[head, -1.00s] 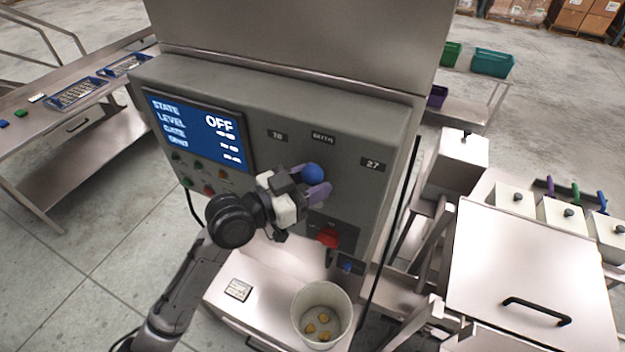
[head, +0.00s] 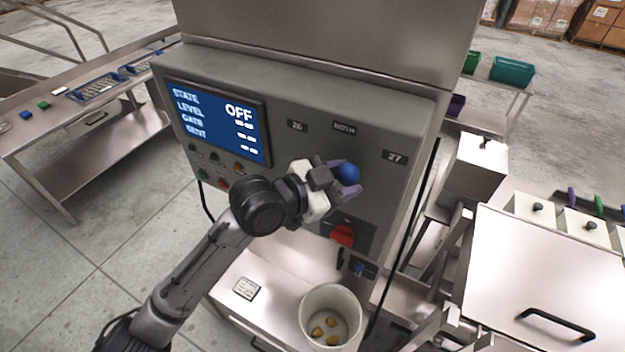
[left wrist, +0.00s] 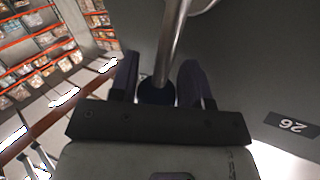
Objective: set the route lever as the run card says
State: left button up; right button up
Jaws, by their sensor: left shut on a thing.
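The route lever's blue ball knob (head: 348,173) stands out from the grey cabinet front, below the plates marked 26 (head: 297,125), BOTH (head: 344,128) and 27 (head: 395,157). My left gripper (head: 346,184) is shut on this knob, with a finger on either side. In the left wrist view the knob (left wrist: 157,93) looks dark between the fingers, with the metal lever rod (left wrist: 174,40) running up from it. The lever's pivot is hidden in the head view. A small printed card (head: 246,288) lies on the ledge; its text is too small to read. My right gripper is out of view.
The cabinet screen (head: 218,120) reads STATE OFF. Below the lever are a red knob (head: 343,235) and a white bucket (head: 331,314) holding several yellowish pieces. A steel bin with a black handle (head: 557,324) stands at right. A side table (head: 75,135) is at left.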

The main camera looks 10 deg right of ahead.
pick_arm(q)
jog(key=shift+s+d+f+m+y+p, duration=0.1)
jog(key=shift+s+d+m+y+p, duration=0.25)
jog(key=shift+d+m+y, duration=0.25)
jog(key=shift+s+d+f+m+y, duration=0.2)
jog(key=shift+f+m+y, duration=0.1)
jog(key=shift+m+y, duration=0.15)
jog(key=o, duration=1)
jog(key=shift+s+a+r, duration=0.1)
jog(key=shift+s+a, duration=0.15)
jog(key=shift+a, duration=0.3)
jog(key=shift+b+v, duration=1.8)
jog(key=shift+v, duration=4.5)
